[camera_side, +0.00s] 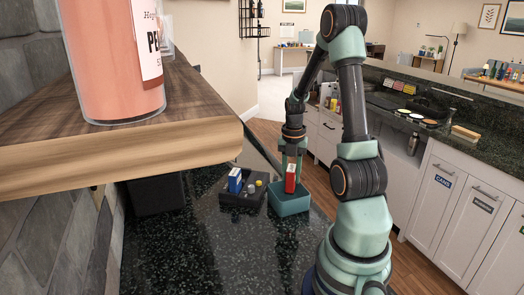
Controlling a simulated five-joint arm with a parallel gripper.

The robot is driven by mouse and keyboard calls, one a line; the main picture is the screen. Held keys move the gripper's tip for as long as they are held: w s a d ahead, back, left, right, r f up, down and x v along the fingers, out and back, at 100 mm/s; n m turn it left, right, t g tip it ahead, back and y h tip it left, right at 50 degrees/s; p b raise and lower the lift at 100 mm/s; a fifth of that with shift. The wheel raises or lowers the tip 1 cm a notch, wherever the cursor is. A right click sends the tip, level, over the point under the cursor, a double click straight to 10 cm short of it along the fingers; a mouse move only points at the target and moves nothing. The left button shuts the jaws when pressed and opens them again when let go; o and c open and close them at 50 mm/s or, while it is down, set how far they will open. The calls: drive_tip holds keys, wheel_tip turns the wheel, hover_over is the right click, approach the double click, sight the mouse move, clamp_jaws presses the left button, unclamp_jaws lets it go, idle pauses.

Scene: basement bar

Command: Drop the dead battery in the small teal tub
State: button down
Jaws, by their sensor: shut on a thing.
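The dead battery (291,178) appears as a red, upright block with a pale edge. My gripper (292,160) points down and is shut on its upper end. The small teal tub (289,207) stands on the dark speckled counter, directly below the battery. The battery's lower end is at or just over the tub's opening; I cannot tell whether it touches the tub's floor. The fingers are small in this view and partly hidden by the battery.
A dark tray (240,200) stands just left of the tub, holding a blue-and-white block (235,181) and small round items. A wooden shelf (150,120) with a large pink bottle (108,55) overhangs at upper left. The front of the counter (220,260) is clear.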

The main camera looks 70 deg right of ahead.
drive_tip(key=shift+f, duration=0.75)
drive_tip(key=shift+c, duration=2.4)
unclamp_jaws()
wheel_tip(320, 180, up, 12)
drive_tip(key=shift+r, duration=0.1)
drive_tip(key=shift+a, duration=0.1)
